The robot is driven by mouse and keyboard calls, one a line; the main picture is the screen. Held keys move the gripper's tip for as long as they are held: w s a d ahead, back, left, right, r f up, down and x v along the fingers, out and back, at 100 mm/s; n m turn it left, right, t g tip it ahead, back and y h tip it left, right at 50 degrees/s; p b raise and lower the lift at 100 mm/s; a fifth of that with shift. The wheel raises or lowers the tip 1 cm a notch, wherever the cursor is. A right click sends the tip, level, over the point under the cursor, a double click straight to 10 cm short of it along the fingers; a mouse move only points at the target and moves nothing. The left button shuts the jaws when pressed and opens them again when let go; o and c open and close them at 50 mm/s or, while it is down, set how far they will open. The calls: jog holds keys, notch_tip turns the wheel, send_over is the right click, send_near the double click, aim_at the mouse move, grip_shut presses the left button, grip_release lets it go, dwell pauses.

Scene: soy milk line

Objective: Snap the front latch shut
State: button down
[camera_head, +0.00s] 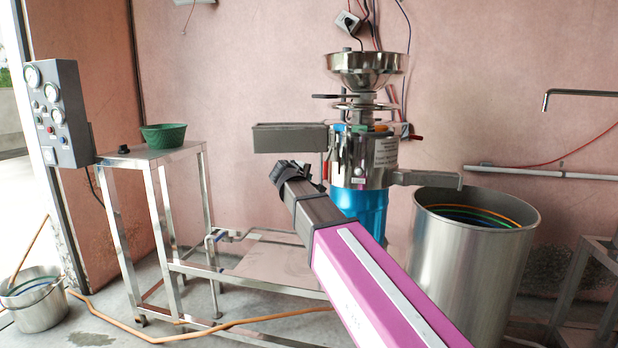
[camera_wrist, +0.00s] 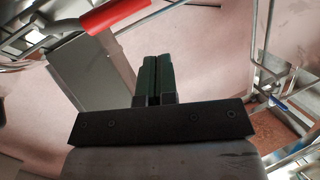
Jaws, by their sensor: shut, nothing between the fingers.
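The soy milk grinder (camera_head: 362,155) stands mid-scene, with a steel hopper on top and a blue lower body. A small red part (camera_head: 325,170) shows at the left of its steel housing, and a red-tipped lever (camera_head: 415,138) sticks out at the right. I cannot tell for sure which is the front latch or whether it is closed. My gripper (camera_head: 279,172) is left of the housing, below the left grey trough. In the wrist view my gripper (camera_wrist: 154,78) has its dark fingers together and empty. A red handle (camera_wrist: 115,14) shows at upper left, apart from the fingertips.
A grey trough (camera_head: 290,138) juts left from the grinder, and a grey spout (camera_head: 428,179) juts right over a large steel drum (camera_head: 475,270). A steel stand (camera_head: 150,158) with a green bowl (camera_head: 164,136) is at left, beside a gauge panel (camera_head: 58,113).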

jog(key=s+a, duration=0.3)
jog(key=s, duration=0.5)
jog(key=shift+s+a, duration=0.15)
jog(key=shift+s, duration=0.25)
jog(key=s+d+f+m+g, duration=0.2)
jog(key=d+f+m+g, duration=0.15)
jog(key=d+f, duration=0.75)
jog(key=s+d+f+m+g, duration=0.2)
jog(key=d+f+g, duration=0.35)
jog(key=f, duration=0.95)
jog(key=s+d+f+m+g+y, duration=0.2)
jog(key=s+d+f+m, duration=0.1)
jog(key=s+d+f, duration=0.3)
jog(key=s+d+f+m+g+y, duration=0.2)
jog(key=s+d+f, duration=0.4)
jog(key=f, duration=0.4)
jog(key=shift+s+f+m+g+y, duration=0.2)
jog(key=shift+f+m+g+y, duration=0.1)
jog(key=shift+m+y, duration=0.4)
jog(key=shift+d, duration=0.15)
